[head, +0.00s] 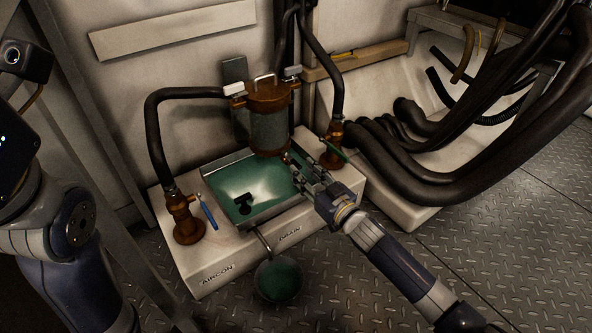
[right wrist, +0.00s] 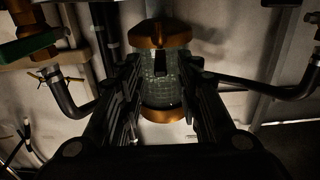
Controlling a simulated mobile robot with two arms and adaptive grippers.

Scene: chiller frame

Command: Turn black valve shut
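A glass strainer with copper-coloured ends (head: 270,128) stands above a tray of green liquid (head: 210,164). My right gripper (head: 308,170) is just in front of and below the strainer, with its fingers apart. In the right wrist view the strainer (right wrist: 160,82) shows between the two open fingers (right wrist: 163,95); nothing is gripped. A small black piece (right wrist: 187,74) shows in front of the glass; I cannot tell if it is the black valve handle. My left gripper is out of view.
Thick hoses (head: 440,187) crowd the right. A round green-filled cup (head: 279,280) sits below the drain spout.

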